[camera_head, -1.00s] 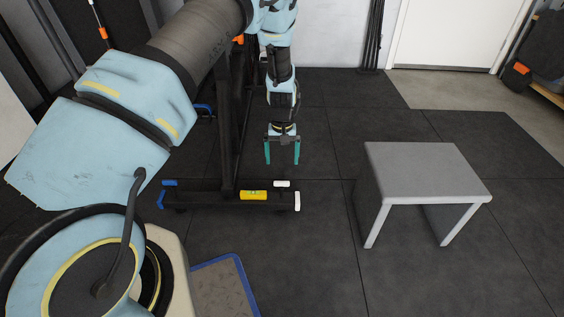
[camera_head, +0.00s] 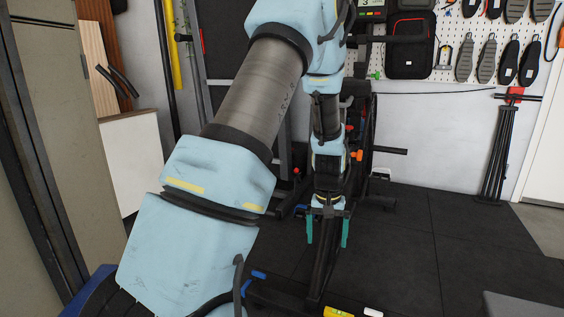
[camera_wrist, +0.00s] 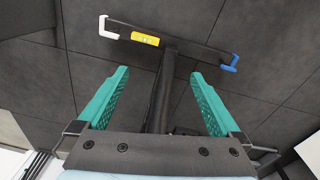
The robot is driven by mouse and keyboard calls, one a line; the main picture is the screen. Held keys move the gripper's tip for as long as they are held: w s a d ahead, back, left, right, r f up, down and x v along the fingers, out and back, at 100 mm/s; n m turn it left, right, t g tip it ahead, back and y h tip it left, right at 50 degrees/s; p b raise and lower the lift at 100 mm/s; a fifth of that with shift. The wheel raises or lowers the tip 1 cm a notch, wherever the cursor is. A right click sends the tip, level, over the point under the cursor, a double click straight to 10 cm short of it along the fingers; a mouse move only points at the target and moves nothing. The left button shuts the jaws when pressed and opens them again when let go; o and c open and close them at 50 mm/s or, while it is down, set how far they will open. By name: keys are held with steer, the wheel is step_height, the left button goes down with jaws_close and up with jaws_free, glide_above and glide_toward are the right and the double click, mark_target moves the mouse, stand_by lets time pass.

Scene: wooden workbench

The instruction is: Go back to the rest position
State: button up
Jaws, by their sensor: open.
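My gripper (camera_head: 327,229) hangs at the end of my light blue arm, pointing down in the head view. Its two teal fingers are apart with nothing between them. In the wrist view my gripper (camera_wrist: 158,98) also shows open and empty, its fingers pointing at the dark floor. The gripper looks apart from the frame, though the exact distance cannot be told.
A pegboard (camera_head: 455,65) with hanging tools and shoe-like items covers the back wall. A black tripod (camera_head: 496,150) stands at right. A grey table (camera_head: 510,303) shows at the lower right edge. Wood panels (camera_head: 130,160) lean at left. Dark floor (camera_head: 430,250) right of my gripper is clear.

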steer(key=s+a+r+n, duration=0.1)
steer(key=s+a+r, duration=0.3)
steer(key=a, duration=0.3)
steer(key=s+a+r+t, duration=0.1)
steer(key=s+a+r, duration=0.3)
steer(key=s+a, duration=0.15)
steer(key=s+a+r+n, duration=0.1)
steer(key=s+a+r, duration=0.3)
steer(key=a, duration=0.3)
step_height(320, 180, up, 37)
steer(key=p, duration=3.7)
steer(key=shift+w+f, duration=0.2)
steer(key=shift+w, duration=0.25)
